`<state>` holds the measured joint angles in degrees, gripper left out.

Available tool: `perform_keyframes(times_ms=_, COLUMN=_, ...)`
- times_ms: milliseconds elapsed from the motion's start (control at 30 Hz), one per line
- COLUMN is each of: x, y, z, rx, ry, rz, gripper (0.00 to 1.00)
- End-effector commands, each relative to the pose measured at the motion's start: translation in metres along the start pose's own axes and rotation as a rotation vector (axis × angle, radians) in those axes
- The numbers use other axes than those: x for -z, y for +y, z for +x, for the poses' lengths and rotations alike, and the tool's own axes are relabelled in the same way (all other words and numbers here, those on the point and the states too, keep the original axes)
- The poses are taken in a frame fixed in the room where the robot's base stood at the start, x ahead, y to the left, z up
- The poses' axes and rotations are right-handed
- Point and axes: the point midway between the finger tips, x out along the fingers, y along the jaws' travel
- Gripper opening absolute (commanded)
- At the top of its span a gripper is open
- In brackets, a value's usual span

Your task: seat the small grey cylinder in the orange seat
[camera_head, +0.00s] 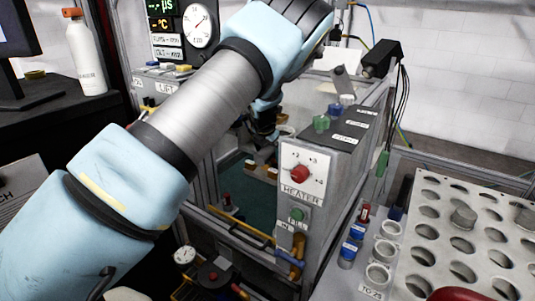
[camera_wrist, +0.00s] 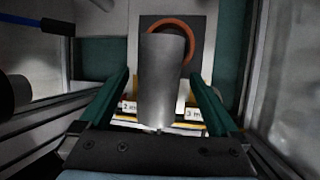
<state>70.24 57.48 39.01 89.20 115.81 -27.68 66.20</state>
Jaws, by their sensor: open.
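In the wrist view the small grey cylinder (camera_wrist: 161,80) stands between the two green fingers of my gripper (camera_wrist: 160,74). The fingers are spread, with a gap on each side of the cylinder. The orange seat (camera_wrist: 172,23) shows as a ring on a dark plate behind the cylinder's upper end, which covers part of the ring. I cannot tell from this view whether the cylinder sits in the ring or in front of it. In the head view my gripper (camera_head: 262,138) is inside the machine frame, largely hidden by my arm; the cylinder and seat cannot be made out there.
A heater box (camera_head: 300,170) with a red knob stands right of my gripper. A perforated rack (camera_head: 462,250) with grey pieces is at the right. In the wrist view, labelled strips (camera_wrist: 190,114) lie behind the cylinder's lower part, and frame walls stand close on both sides.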

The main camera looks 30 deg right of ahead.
Motion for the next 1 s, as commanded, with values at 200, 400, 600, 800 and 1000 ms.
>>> perform_keyframes(times_ms=200, x=-0.0001, y=0.0, z=-0.0001, rx=0.0, ry=0.0, rz=0.0, gripper=0.85)
perform_keyframes(times_ms=400, x=-0.0001, y=0.0001, z=-0.0001, rx=0.0, ry=0.0, rz=0.0, gripper=0.62)
perform_keyframes(times_ms=600, x=-0.0001, y=-0.0002, z=-0.0001, rx=0.0, ry=0.0, rz=0.0, gripper=0.4)
perform_keyframes(times_ms=800, x=-0.0001, y=-0.0006, z=0.0, rx=0.001, ry=0.0, rz=0.0, gripper=0.17)
perform_keyframes(times_ms=1000, x=0.0, y=-0.001, z=0.0001, rx=0.001, ry=0.0, rz=0.001, gripper=0.0)
